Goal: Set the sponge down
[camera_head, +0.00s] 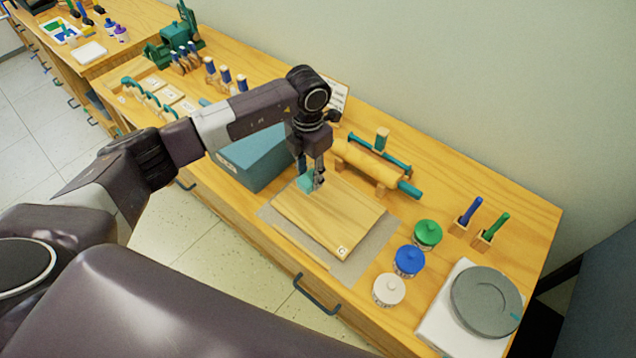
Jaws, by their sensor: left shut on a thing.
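The sponge (305,184) is a small teal block at the far left corner of a wooden board (330,222). My left gripper (315,180) points down over the board and is shut on the sponge. The sponge is at or just above the board; I cannot tell whether it touches. The fingers hide part of it. The board lies on a grey mat (372,252). My right gripper is not in view.
A teal box (258,158) stands close left of the gripper. A rolling pin (365,162) on a stand is behind the board. Green (428,233), blue (408,260) and white (389,290) lidded jars stand at the right. The board's middle is clear.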

